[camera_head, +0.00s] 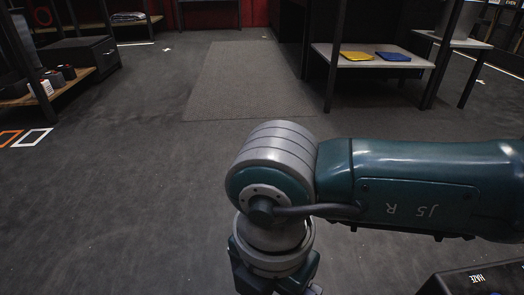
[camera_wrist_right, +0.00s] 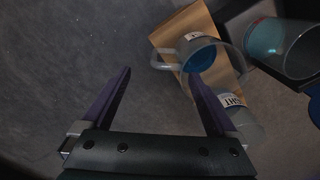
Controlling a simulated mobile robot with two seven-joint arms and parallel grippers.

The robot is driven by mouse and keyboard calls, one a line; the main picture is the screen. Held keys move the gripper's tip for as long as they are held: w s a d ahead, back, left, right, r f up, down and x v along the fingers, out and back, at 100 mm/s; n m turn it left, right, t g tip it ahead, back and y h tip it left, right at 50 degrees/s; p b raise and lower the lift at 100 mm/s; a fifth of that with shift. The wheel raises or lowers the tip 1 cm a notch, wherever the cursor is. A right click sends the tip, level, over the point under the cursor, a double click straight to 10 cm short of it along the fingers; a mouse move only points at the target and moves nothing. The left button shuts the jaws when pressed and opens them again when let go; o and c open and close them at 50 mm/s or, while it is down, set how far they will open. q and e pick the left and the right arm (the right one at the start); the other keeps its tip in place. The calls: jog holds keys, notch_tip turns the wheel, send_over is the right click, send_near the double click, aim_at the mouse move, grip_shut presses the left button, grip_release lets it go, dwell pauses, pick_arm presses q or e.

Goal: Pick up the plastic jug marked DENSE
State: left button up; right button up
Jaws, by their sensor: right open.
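My right gripper (camera_wrist_right: 160,75) is open and empty in the right wrist view, its two purple fingers apart. A clear jug with a pale handle and blue contents (camera_wrist_right: 199,54) is just beyond the fingertips, over a tan board. Its small white label is too small to read. A second clear container (camera_wrist_right: 240,122) lies beside the right finger, partly hidden by it; its label shows letters ending in "GHT". I cannot read DENSE on anything. In the head view my right arm reaches in from the right and its fingers are cut off at the bottom. My left gripper is out of view.
A large clear vessel with teal contents (camera_wrist_right: 285,48) is at the right of the wrist view, by a dark edge. The tan board (camera_wrist_right: 178,27) runs under the jug.

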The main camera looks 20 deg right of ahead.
notch_tip(320, 180, down, 5)
jog(key=b, duration=0.3)
jog(key=shift+r, duration=0.15)
jog(key=f+b, duration=0.3)
jog(key=d+f+b, duration=0.1)
jog(key=f+b, duration=0.1)
jog(key=shift+s, duration=0.2)
jog(key=shift+a+r, duration=0.1)
jog(key=shift+c, duration=0.3)
jog(key=c, duration=0.8)
grip_shut()
